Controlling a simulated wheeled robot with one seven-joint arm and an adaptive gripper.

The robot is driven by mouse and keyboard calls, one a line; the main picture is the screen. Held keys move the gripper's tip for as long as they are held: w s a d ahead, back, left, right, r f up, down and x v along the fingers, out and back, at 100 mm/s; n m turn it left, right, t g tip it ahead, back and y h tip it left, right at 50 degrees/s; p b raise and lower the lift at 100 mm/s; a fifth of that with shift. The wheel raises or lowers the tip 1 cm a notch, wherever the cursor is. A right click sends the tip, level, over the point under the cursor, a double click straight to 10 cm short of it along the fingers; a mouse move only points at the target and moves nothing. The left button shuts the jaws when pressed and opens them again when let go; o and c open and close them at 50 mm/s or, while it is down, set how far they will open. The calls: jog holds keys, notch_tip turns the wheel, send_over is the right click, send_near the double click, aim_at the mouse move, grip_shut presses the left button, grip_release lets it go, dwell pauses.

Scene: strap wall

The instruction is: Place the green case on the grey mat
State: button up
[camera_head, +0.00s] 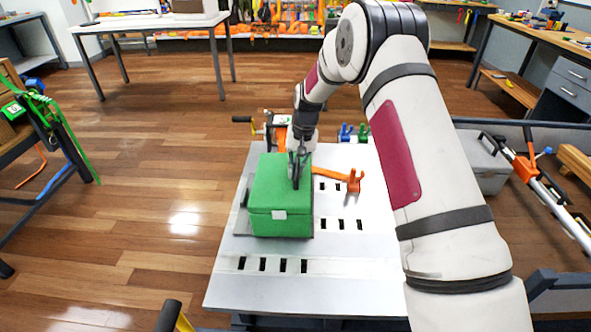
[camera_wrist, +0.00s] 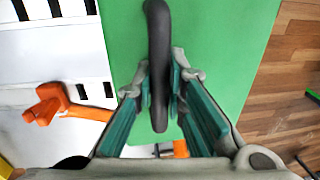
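The green case (camera_head: 281,205) is a box with a pale label on its front and a black handle on top. In the wrist view its green lid (camera_wrist: 225,45) fills the middle, with the handle (camera_wrist: 157,40) running up the picture. My gripper (camera_head: 297,165) is over the case, pointing down. In the wrist view its fingers (camera_wrist: 160,85) are close in on both sides of the handle and appear shut on it. The grey mat (camera_head: 241,224) shows as a thin edge at the case's lower left. The case covers most of it; I cannot tell whether they touch.
The white table (camera_head: 335,268) has rows of black slots, with free room in front and right of the case. An orange tool (camera_head: 338,177) lies just right of the case. Blue and green clamps (camera_head: 353,133) stand at the back edge. A grey box (camera_head: 482,165) stands farther right.

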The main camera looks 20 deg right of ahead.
jog(key=o, duration=0.4)
jog(key=shift+a+f, duration=0.15)
jog(key=shift+a, duration=0.05)
notch_tip(320, 180, up, 12)
jog(key=d+p, duration=0.1)
jog(key=d, duration=0.1)
jog(key=s+a+r+n+h, duration=0.1)
jog(key=s+a+r+n, duration=0.1)
jog(key=s+r, duration=1.8)
jog(key=shift+n+t+h, duration=0.3)
jog(key=shift+n+t, duration=0.2)
jog(key=shift+n, duration=0.3)
jog(key=s+f, duration=0.1)
jog(key=s, duration=0.9)
jog(key=s+f, duration=0.2)
jog(key=s, duration=0.8)
jog(key=s+f, duration=0.1)
jog(key=s, duration=0.9)
jog(key=shift+d+f, duration=0.2)
jog(key=shift+f, duration=0.15)
